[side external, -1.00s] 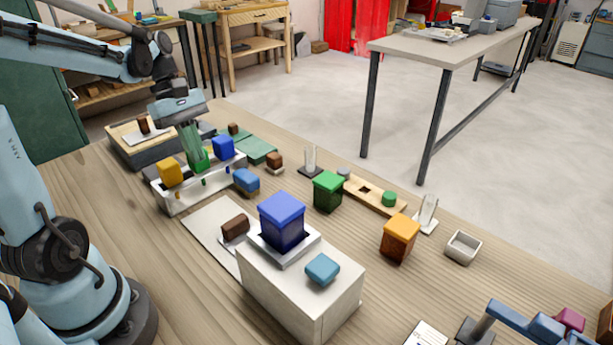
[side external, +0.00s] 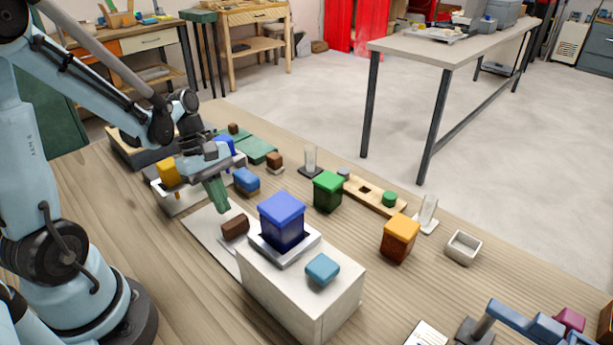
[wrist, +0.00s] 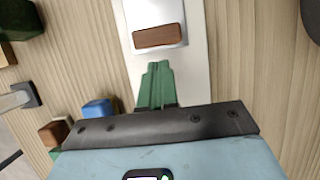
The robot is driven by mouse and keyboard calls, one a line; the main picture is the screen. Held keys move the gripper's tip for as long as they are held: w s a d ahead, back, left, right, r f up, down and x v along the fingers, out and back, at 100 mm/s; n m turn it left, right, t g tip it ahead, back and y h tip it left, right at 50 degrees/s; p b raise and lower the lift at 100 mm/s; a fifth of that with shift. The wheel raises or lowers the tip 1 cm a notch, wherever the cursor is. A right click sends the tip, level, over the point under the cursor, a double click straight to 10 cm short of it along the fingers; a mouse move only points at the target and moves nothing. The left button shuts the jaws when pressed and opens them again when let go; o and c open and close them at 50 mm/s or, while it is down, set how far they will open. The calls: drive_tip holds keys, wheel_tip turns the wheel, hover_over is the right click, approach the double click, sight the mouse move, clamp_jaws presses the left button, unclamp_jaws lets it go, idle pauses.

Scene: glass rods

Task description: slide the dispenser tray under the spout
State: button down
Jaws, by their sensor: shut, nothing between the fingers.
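A brown block (side external: 235,227) sits on a pale flat strip (side external: 205,222) beside a white box (side external: 300,290) that carries a blue lidded container (side external: 282,220). In the wrist view the brown block (wrist: 160,36) rests on a shiny light plate (wrist: 150,12) on the strip, which looks like the tray with its handle. I cannot make out a spout. My gripper (side external: 222,207) has green fingers, shut and empty, pointing down over the strip on the far side of the brown block. In the wrist view the fingertips (wrist: 158,66) are just short of the block, apart from it.
A white rack with a yellow block (side external: 168,172) stands behind my gripper, partly hidden. A blue block (side external: 246,180), a green lidded box (side external: 328,190) and an orange lidded box (side external: 399,238) stand to the right. A light-blue block (side external: 322,268) lies on the white box.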

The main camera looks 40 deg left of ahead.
drive_tip(key=shift+d, duration=0.6)
drive_tip(key=shift+d, duration=2.8)
drive_tip(key=shift+a, duration=0.1)
drive_tip(key=a, duration=0.4)
drive_tip(key=shift+a+r, duration=0.15)
drive_tip(key=shift+r, duration=0.05)
drive_tip(key=v, duration=0.9)
drive_tip(key=r+m+t+y, duration=0.1)
drive_tip(key=m+t+y, duration=0.45)
drive_tip(key=m, duration=1.25)
hover_over(244, 237)
drive_tip(key=w, duration=0.1)
drive_tip(key=shift+w+r+t+h, duration=0.1)
drive_tip(key=shift+t+h, duration=0.45)
drive_tip(key=shift+t, duration=0.3)
